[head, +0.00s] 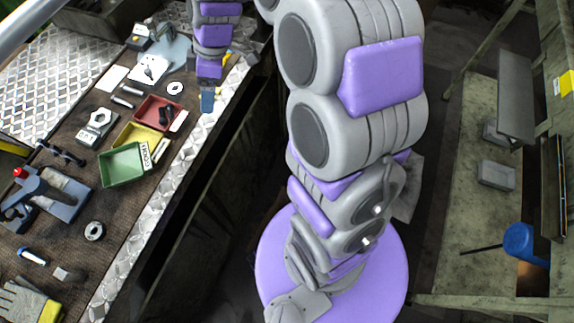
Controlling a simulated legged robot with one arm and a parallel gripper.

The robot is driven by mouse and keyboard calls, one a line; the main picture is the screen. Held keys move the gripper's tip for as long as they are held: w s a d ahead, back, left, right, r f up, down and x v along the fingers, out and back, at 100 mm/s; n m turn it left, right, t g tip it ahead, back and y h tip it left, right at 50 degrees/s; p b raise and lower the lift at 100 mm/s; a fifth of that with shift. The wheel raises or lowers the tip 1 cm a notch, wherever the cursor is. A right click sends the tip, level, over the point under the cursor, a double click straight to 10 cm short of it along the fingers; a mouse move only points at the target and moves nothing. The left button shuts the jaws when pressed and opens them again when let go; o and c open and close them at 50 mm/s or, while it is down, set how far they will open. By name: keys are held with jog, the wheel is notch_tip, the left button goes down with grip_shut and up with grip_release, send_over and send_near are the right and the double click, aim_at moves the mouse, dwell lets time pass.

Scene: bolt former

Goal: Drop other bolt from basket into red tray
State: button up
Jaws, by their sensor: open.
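The red tray (147,112) sits on the workbench at the left of the head view, behind the yellow tray (125,136) and the green tray (122,166). Dark bolt-like parts (166,114) lie in the red tray. My gripper (207,101) is open at the end of my purple and grey arm, near the bench's front edge, to the right of the red tray. I see no bolt in it, though its fingertips are small in this view. Silvery cylindrical parts (124,101) lie on the bench left of the red tray. I cannot make out a basket for certain.
A blue-grey vise-like tool (60,195), a metal ring (94,230), a blue-headed part (31,256) and a glove (25,302) crowd the near bench. A diamond-plate strip (150,215) edges it. My arm's base blocks the middle. Another bench (500,230) stands at right.

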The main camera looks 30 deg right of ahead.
jog(key=s+d+r+m+g+h, duration=0.1)
jog(key=s+m, duration=0.5)
jog(key=s, duration=0.8)
jog(key=s+d+r+m+h, duration=0.2)
jog(key=s+m, duration=0.4)
jog(key=s, duration=0.9)
jog(key=shift+s+m+g+h, duration=0.2)
jog(key=shift+m+g+h, duration=0.2)
jog(key=shift+c, duration=0.4)
